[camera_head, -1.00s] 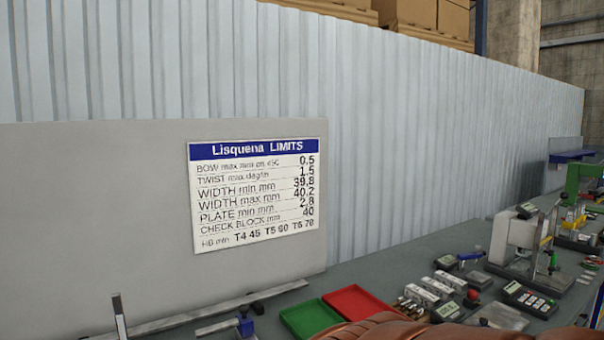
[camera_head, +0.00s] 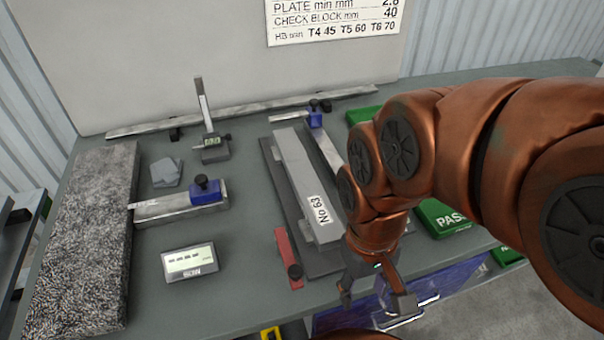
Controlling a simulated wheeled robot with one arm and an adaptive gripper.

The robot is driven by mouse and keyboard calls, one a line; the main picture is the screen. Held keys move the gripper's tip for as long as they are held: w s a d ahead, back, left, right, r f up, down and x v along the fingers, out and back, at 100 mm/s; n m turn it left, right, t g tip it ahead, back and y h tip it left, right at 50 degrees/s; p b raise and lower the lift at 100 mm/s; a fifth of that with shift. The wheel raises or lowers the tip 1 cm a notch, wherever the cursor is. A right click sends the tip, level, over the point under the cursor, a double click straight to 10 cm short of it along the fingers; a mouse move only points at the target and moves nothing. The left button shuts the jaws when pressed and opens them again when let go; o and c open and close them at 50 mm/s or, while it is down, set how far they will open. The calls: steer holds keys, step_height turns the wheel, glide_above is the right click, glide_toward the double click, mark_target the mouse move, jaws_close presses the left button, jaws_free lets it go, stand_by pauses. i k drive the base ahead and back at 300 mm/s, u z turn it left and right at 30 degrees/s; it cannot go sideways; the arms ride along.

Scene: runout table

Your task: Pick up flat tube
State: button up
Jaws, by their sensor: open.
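A grey flat tube (camera_head: 300,175) marked "No 63" lies lengthwise on a dark plate (camera_head: 321,264) on the table. Its near end is close to my copper arm. My gripper (camera_head: 374,302) points down at the table's front edge, to the right of and nearer than the tube's near end. Its fingers are apart, with nothing seen between them. My arm hides part of the table to the right.
A red tool (camera_head: 287,257) lies just left of the plate, and a narrow bar (camera_head: 326,158) lies right of the tube. Further left are a display box (camera_head: 189,262), a blue-clamped block (camera_head: 180,207), a height gauge (camera_head: 212,140) and a granite slab (camera_head: 85,235). A green PASS tray (camera_head: 440,217) is at right.

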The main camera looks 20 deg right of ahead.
mark_target(326, 228)
steer(key=u, duration=2.15)
steer(key=k, duration=1.55)
steer(key=u, duration=0.75)
